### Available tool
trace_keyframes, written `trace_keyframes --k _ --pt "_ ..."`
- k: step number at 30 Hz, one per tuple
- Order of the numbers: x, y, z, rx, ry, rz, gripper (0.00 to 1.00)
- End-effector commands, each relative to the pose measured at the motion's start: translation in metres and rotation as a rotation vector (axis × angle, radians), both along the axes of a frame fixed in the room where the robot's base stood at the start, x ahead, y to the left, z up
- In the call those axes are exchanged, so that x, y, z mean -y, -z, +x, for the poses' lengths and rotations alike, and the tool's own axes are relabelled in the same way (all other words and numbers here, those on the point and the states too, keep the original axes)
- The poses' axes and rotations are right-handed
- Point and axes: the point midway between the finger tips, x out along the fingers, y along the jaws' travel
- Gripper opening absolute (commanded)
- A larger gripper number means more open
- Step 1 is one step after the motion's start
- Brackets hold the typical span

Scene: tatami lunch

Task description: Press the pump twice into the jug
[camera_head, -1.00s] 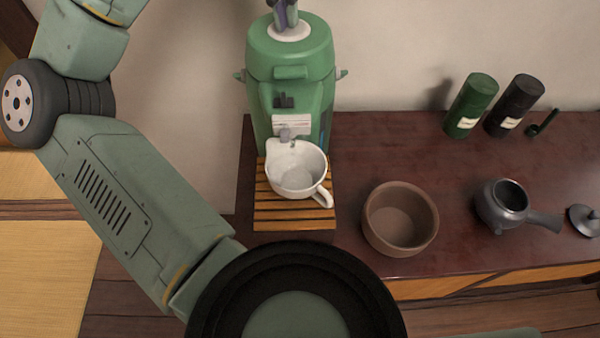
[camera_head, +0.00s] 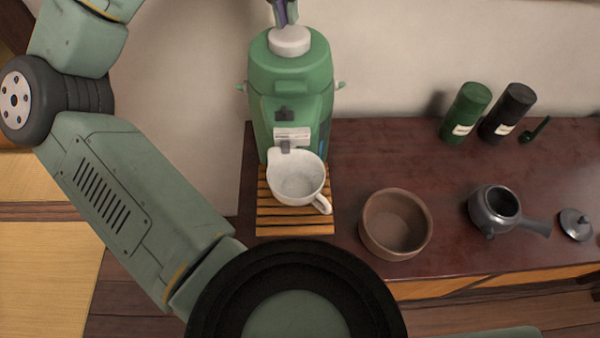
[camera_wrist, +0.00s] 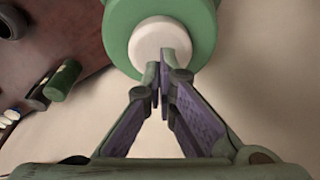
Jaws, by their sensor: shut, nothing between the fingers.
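The green pump dispenser (camera_head: 290,73) stands upright at the back left of the counter, with a round white pump button (camera_head: 290,41) standing up from its top. The white jug (camera_head: 297,181) sits upright below the dispenser's spout (camera_head: 285,146), its handle to the lower right. I cannot tell how much liquid is in it. My gripper (camera_head: 286,14) is shut and empty, fingertips directly over the button; I cannot tell whether they touch it. In the wrist view, my gripper (camera_wrist: 160,85) points at the white button (camera_wrist: 160,43).
The jug stands on a slatted wooden stand (camera_head: 290,221). To its right are a brown bowl (camera_head: 396,225), a dark teapot (camera_head: 494,207) and its lid (camera_head: 575,224). A green canister (camera_head: 466,112), a black canister (camera_head: 508,112) and a scoop (camera_head: 535,130) are farther back.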

Motion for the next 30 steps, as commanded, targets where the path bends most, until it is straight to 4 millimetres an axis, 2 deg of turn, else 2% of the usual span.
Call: trace_keyframes --k 14,30 --pt "0.000 0.001 0.000 0.001 0.000 -0.001 0.00" --pt "0.000 0.020 0.000 0.000 0.000 -0.001 0.00"
